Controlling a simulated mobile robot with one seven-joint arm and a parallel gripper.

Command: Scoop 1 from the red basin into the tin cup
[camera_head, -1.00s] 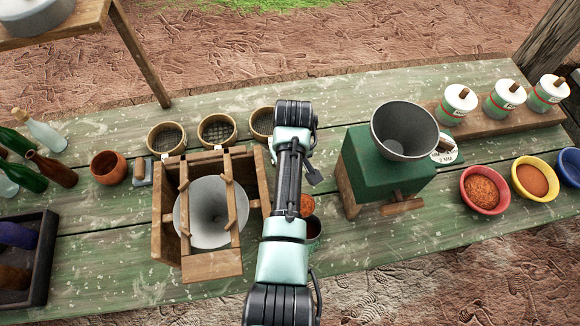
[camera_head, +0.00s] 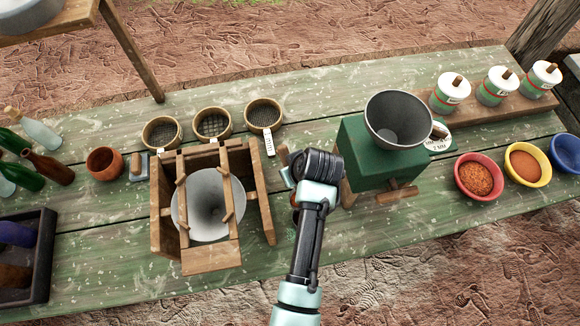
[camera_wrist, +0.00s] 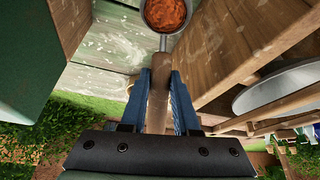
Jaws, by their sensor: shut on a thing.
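The red basin (camera_head: 461,183) stands at the right of the bench in the head view, holding orange-red grainy stuff. My gripper (camera_wrist: 161,80) is shut on the wooden handle (camera_wrist: 158,105) of a scoop. The scoop's round metal bowl (camera_wrist: 147,14) is at the top of the wrist view and holds orange-red stuff. In the head view my arm hides the scoop's bowl and my fingertips. I cannot make out the tin cup for certain; my arm covers the spot between the wooden frame and the green mill.
A wooden frame with a white funnel (camera_head: 215,205) stands left of my arm, and a green mill (camera_head: 375,160) with a metal hopper stands close on its right. Sieves (camera_head: 212,124) lie behind. Yellow (camera_head: 527,164) and blue basins (camera_head: 567,150) sit right of the red one.

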